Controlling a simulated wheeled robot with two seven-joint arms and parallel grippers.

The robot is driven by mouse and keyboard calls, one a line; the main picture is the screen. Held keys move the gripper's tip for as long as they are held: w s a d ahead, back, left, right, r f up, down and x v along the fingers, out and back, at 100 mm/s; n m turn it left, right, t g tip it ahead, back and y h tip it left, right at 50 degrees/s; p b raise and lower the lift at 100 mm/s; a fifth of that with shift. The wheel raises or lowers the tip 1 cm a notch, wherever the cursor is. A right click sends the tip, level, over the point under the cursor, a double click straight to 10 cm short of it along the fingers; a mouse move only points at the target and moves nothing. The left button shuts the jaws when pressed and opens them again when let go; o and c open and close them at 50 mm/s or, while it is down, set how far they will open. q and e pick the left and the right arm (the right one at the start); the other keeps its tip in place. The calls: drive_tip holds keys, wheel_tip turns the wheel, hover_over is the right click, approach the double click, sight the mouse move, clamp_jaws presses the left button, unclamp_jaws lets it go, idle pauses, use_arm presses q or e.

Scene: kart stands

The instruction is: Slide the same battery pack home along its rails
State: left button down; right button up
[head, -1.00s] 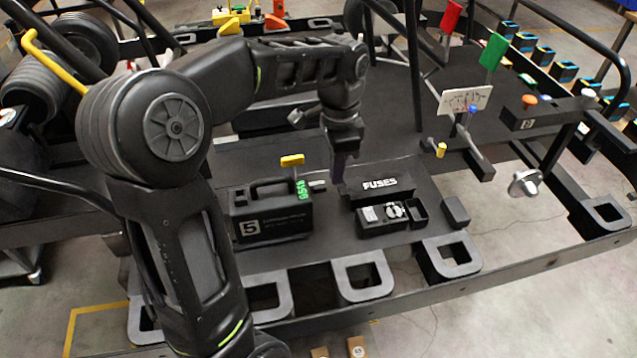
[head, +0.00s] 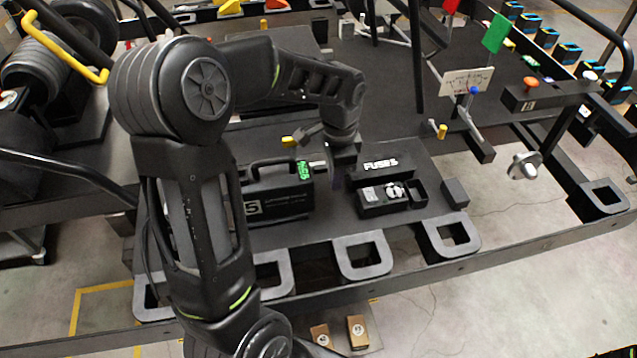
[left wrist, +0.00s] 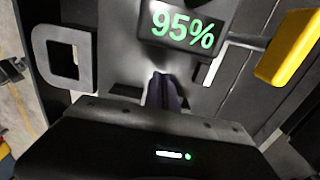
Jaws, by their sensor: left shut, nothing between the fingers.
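The battery pack (head: 282,203) is a black box with a top handle and a white 5 on its front. It stands upright on the dark deck, in the middle of the head view, partly behind my left arm. A green-lit readout (head: 303,170) shows at its right end; in the left wrist view it reads 95% (left wrist: 182,28). My left gripper (head: 338,182) is shut and empty, pointing down just right of the pack. Its closed fingertips (left wrist: 165,88) show below the readout in the left wrist view. The rails cannot be made out. My right gripper is not in view.
A black FUSES box (head: 383,166) with an open tray (head: 370,210) stands close to the gripper's right. A yellow-tipped lever (left wrist: 288,48) is beside the readout. Grey loops (head: 362,256) line the deck's front edge. Flags and posts stand at the right.

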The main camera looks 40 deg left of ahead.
sight(293, 191)
use_arm(q)
drive_tip(key=shift+f, duration=0.95)
drive_tip(key=shift+s+a+r+p, duration=0.25)
drive_tip(key=shift+s+a+p, duration=0.35)
drive_tip(key=shift+s+a, duration=0.4)
drive_tip(key=shift+s+a+f, duration=0.1)
drive_tip(key=shift+s+a, duration=0.15)
drive_tip(key=shift+s, duration=0.3)
drive_tip(key=s+a, duration=0.1)
drive_tip(key=s, duration=0.1)
drive_tip(key=s+a, duration=0.2)
drive_tip(key=shift+s+a, duration=0.2)
drive_tip(key=shift+a, duration=0.05)
